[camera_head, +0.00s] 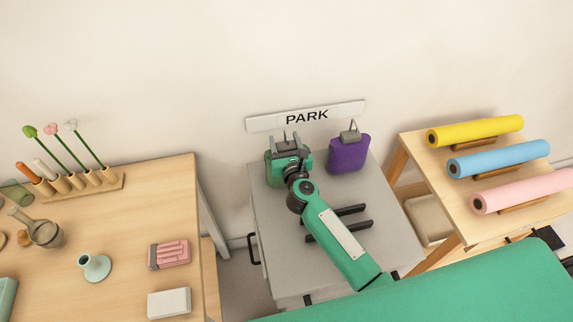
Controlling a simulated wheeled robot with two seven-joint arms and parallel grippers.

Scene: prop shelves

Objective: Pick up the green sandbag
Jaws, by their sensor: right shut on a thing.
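The green sandbag (273,173) stands at the back left of the grey cabinet top, below the PARK sign. My right gripper (288,148) is over it and shut on its upper part. The gripper and wrist hide much of the bag. I cannot tell whether its bottom touches the cabinet top. A purple sandbag (349,155) with a grey handle stands upright to the right, apart from the gripper. My left gripper is not in view.
The grey cabinet top (268,235) has dark bars (345,228) beside my forearm. A wooden table (130,215) with flowers and small props is at left. A wooden rack (425,150) with yellow, blue and pink rolls is at right. The wall is close behind.

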